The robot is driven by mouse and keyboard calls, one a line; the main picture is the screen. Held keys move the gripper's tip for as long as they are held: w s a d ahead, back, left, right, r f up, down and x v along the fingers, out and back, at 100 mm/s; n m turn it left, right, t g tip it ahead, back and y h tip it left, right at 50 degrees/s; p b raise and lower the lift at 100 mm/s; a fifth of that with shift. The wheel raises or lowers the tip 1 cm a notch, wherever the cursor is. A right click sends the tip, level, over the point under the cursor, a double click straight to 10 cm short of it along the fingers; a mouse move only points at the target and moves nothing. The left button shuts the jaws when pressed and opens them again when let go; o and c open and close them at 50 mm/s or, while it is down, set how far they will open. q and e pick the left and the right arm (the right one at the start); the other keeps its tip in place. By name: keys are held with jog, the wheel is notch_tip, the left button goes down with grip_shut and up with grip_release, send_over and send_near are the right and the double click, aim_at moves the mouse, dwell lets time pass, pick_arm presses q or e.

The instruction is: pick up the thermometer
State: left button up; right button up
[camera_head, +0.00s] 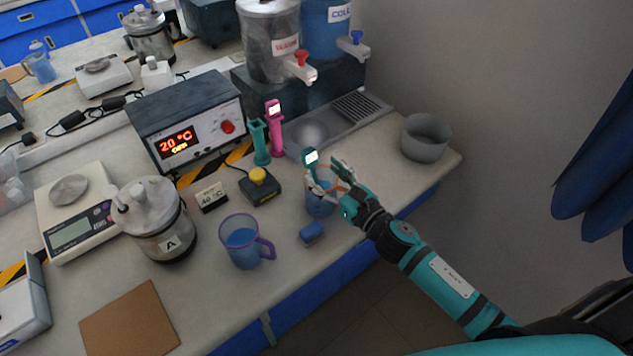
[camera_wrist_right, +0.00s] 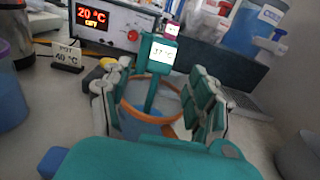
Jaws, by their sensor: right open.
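A teal thermometer with a white lit display (camera_head: 311,157) stands tilted in a blue cup with an orange rim (camera_head: 319,206) near the table's front edge. In the right wrist view its display (camera_wrist_right: 161,54) reads about 37 °C and its stem goes down into the cup (camera_wrist_right: 134,124). My right gripper (camera_head: 330,178) is open at the cup; in the right wrist view its fingers (camera_wrist_right: 158,100) are on either side of the thermometer's stem. Whether they touch the cup is unclear. A pink device with a display (camera_head: 273,112) stands behind, in or against a holder. My left gripper is not in view.
A teal stand (camera_head: 260,142) is beside the pink device. A heater box (camera_head: 185,120) reads 20 °C. A yellow-button box (camera_head: 259,186), purple mug (camera_head: 243,241), blue block (camera_head: 311,233) and grey bowl (camera_head: 425,138) are nearby. Two dispensers (camera_head: 270,45) stand behind.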

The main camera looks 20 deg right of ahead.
aim_at(313, 163)
jog(key=p+x, duration=0.1)
jog(key=x, duration=0.4)
jog(key=shift+w+a, duration=0.1)
jog(key=shift+w, duration=0.15)
jog(key=shift+s, duration=0.1)
jog(key=shift+c, duration=0.4)
grip_shut()
